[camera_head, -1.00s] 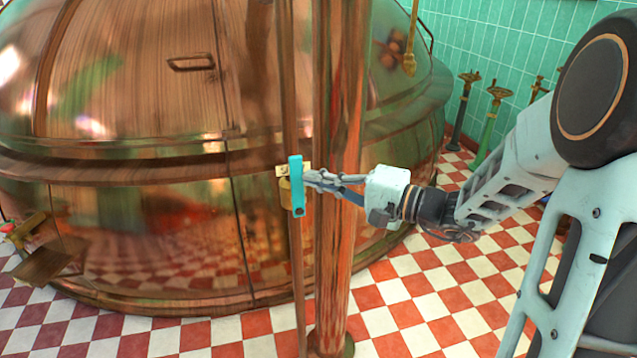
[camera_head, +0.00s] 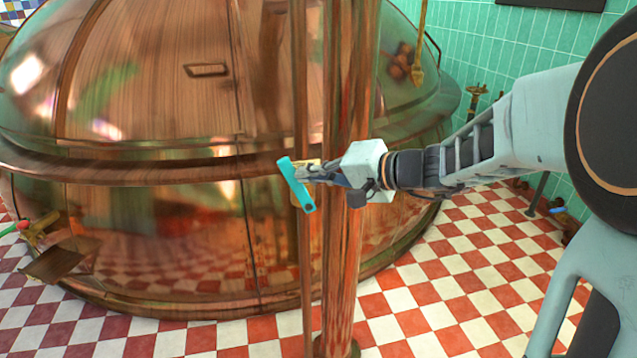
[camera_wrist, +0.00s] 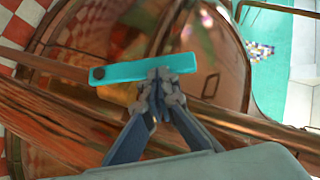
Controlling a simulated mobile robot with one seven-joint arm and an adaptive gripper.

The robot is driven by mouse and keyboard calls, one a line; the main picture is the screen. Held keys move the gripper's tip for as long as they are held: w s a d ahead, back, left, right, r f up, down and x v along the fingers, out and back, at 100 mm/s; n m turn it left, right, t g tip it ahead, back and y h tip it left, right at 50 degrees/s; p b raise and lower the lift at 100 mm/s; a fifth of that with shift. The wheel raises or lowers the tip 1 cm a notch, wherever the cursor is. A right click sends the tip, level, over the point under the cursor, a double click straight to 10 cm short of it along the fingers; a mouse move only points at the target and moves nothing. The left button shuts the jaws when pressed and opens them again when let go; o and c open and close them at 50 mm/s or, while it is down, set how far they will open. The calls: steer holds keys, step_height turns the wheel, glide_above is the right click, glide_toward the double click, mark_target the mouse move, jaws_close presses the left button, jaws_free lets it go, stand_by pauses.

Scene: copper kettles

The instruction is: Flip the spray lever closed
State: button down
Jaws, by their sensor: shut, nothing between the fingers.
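The spray lever is a flat turquoise bar (camera_head: 296,184) on a brass valve body (camera_head: 306,167) on the thin copper pipe. In the head view it is tilted, its upper end to the left and its lower end, with a dark pivot hole, to the right. My gripper (camera_head: 303,174) is shut and empty, with its fingertips against or very close to the lever's right side. In the wrist view the lever (camera_wrist: 140,69) lies across the picture, and the shut fingertips (camera_wrist: 162,88) overlap its right part, away from the pivot. The fingers partly hide the valve body.
A thick copper column (camera_head: 346,250) stands just right of the thin pipe (camera_head: 305,270), under my gripper and wrist. The large copper kettle (camera_head: 150,210) fills the space behind. The checkered floor (camera_head: 450,285) is open at the right. Another valve (camera_head: 40,235) is at far left.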

mark_target(289, 179)
steer(key=shift+s+a+f+n+h+b, duration=0.1)
steer(key=shift+s+a+n+h+b, duration=0.1)
steer(key=shift+a+n+h, duration=0.3)
steer(key=shift+s+a+f+n+h+b, duration=0.15)
steer(key=shift+a+n+h, duration=0.15)
steer(key=shift+a+h, duration=0.4)
steer(key=shift+s+a+n+h+p, duration=0.15)
steer(key=shift+a+n+h+p, duration=0.15)
steer(key=shift+a+n+h, duration=0.25)
steer(key=s+a+f+n+h, duration=0.1)
steer(key=a+f+h, duration=0.1)
steer(key=a+f, duration=0.2)
steer(key=shift+f+h, duration=0.35)
steer(key=shift+f, duration=0.05)
steer(key=shift+a, duration=0.1)
